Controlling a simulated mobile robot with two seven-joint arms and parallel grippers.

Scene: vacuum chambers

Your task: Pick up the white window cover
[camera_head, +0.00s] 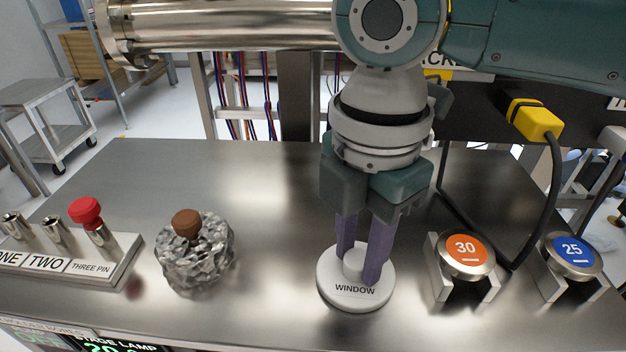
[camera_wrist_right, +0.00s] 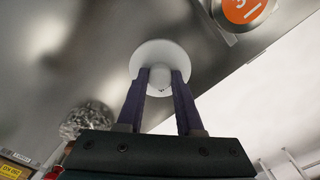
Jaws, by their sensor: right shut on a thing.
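The white window cover (camera_head: 342,293) is a round disc marked WINDOW with a knob in its middle. It is at the front middle of the steel bench in the head view, and I cannot tell whether it touches the bench top. My right gripper (camera_head: 364,272) comes down from above, its purple fingers shut on the knob. In the right wrist view the white disc (camera_wrist_right: 163,50) shows beyond the fingertips of the right gripper (camera_wrist_right: 160,82), with the knob between them. My left gripper is not in view.
A crumpled foil-like lump (camera_head: 196,262) with a brown knob stands left of the cover. A rack (camera_head: 75,262) with a red-capped pin is further left. Orange 30 (camera_head: 466,250) and blue 25 (camera_head: 572,252) discs sit on metal stands at right. The bench (camera_head: 262,180) behind is clear.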

